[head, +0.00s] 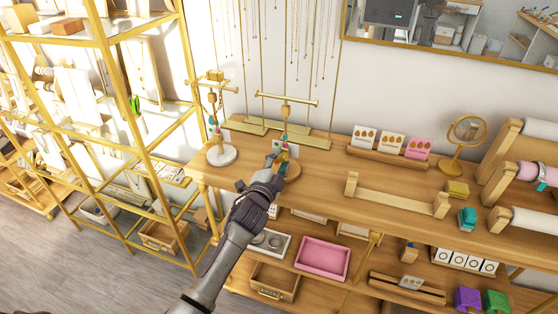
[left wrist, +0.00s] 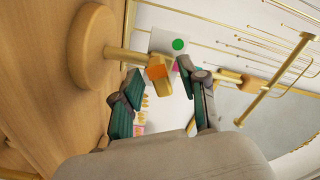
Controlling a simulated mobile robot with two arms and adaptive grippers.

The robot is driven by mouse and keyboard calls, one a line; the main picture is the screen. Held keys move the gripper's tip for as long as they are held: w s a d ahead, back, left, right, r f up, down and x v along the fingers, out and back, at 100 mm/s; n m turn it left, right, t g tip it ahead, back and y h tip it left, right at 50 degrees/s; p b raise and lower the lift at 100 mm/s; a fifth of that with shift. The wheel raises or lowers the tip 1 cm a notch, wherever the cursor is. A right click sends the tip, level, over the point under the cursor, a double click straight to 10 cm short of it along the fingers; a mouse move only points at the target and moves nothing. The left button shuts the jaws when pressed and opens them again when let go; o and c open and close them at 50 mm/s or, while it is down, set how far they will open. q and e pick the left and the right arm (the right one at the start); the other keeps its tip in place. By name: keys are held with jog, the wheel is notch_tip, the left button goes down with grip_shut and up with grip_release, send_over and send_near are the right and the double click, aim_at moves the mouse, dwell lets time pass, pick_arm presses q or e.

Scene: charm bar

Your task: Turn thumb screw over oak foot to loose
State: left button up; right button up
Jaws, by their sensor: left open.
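The stand with the round oak foot (head: 291,172) is on the wooden counter, its gold T-bar (head: 287,99) on top. In the left wrist view the oak foot (left wrist: 92,45) is at upper left, and the post runs sideways from it. A collar with an orange block (left wrist: 156,70) and a gold thumb screw (left wrist: 160,89) sits on the post above the foot. My left gripper (head: 277,160) is at this stand's lower post. In the wrist view its open fingers (left wrist: 157,78) lie either side of the collar and screw; contact is unclear. My right gripper is not in view.
A similar stand with a white round foot (head: 221,155) is close on the left. A gold shelf rack (head: 125,125) is further left. Earring cards (head: 391,142), a round mirror (head: 467,132) and a low wooden rack (head: 395,197) are on the counter to the right.

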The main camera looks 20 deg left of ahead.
pick_arm(q)
grip_shut()
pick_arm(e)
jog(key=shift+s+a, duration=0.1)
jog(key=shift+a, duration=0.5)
